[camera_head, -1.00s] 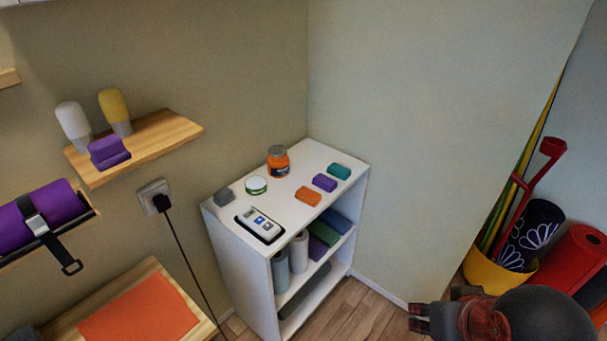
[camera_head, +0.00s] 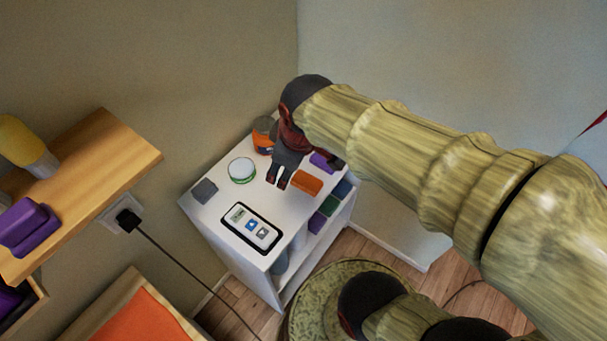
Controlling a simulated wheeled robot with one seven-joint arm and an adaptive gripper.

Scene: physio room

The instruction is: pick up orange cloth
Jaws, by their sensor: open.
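The orange cloth (camera_head: 307,182) is a small folded block lying on the top of the white shelf unit (camera_head: 215,222), near its right edge. My gripper (camera_head: 278,182) is over the shelf top, fingers pointing down, just left of the orange cloth. It is open with nothing seen between the fingers. I cannot tell how high the fingertips are above the shelf. My arm comes in from the right and hides the back right of the shelf top.
A purple cloth (camera_head: 322,161) lies partly hidden behind the gripper. An orange jar (camera_head: 263,136), a white-and-green round tin (camera_head: 242,171), a grey block (camera_head: 204,191) and a button device (camera_head: 250,229) share the shelf top. A wooden wall shelf (camera_head: 115,150) juts out at left.

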